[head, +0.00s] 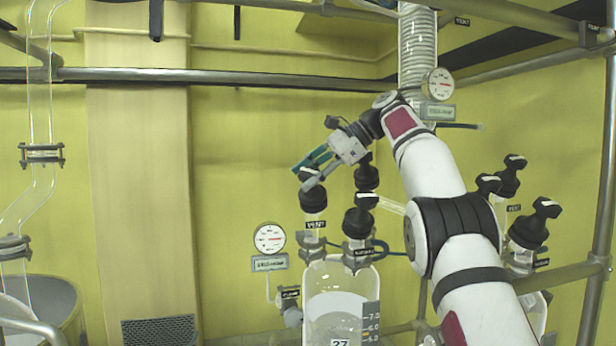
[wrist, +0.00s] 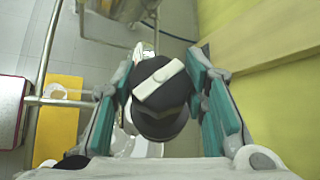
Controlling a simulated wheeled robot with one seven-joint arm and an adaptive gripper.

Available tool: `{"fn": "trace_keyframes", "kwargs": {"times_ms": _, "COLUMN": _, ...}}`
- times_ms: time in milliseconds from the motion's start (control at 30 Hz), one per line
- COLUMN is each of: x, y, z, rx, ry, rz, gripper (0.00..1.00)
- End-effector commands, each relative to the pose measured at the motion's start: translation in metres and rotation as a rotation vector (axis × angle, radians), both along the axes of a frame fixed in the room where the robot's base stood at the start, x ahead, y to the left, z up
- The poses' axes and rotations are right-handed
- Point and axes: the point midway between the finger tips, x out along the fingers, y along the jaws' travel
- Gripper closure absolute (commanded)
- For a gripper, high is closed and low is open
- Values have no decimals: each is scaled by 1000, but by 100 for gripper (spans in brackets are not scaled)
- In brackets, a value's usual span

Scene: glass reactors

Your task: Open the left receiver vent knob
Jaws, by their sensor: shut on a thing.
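The left receiver (head: 338,300) is a clear glass vessel with a graduated scale. Its vent knob (head: 313,197) is black, upright on the left neck above a VENT label (head: 316,225). My gripper (head: 311,175) reaches down from the upper right and is shut on the knob's top. In the wrist view, the vent knob (wrist: 163,98) shows a pale bar slanting across its cap. It sits between the teal finger pads of my gripper (wrist: 163,88). The pads partly hide the knob top in the head view.
Another black knob (head: 359,222) stands just right, with one more (head: 367,178) behind it. A round gauge (head: 270,237) hangs left. A second receiver with black knobs (head: 537,222) stands right, beyond my arm. Metal rails (head: 220,76) cross above.

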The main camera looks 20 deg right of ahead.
Motion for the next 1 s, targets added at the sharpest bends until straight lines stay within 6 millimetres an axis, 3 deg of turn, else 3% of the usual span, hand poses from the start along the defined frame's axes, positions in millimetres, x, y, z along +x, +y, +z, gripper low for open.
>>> {"fn": "trace_keyframes", "kwargs": {"times_ms": 67, "x": -1, "y": 0, "z": 6, "rx": 2, "ry": -15, "rz": -5, "gripper": 88}}
{"fn": "trace_keyframes", "kwargs": {"times_ms": 100, "x": -1, "y": 0, "z": 7, "rx": 2, "ry": -15, "rz": -5, "gripper": 58}}
{"fn": "trace_keyframes", "kwargs": {"times_ms": 200, "x": -1, "y": 0, "z": 6, "rx": 1, "ry": -13, "rz": -4, "gripper": 39}}
{"fn": "trace_keyframes", "kwargs": {"times_ms": 1000, "x": 2, "y": 4, "z": 4, "rx": 25, "ry": -12, "rz": -39, "gripper": 39}}
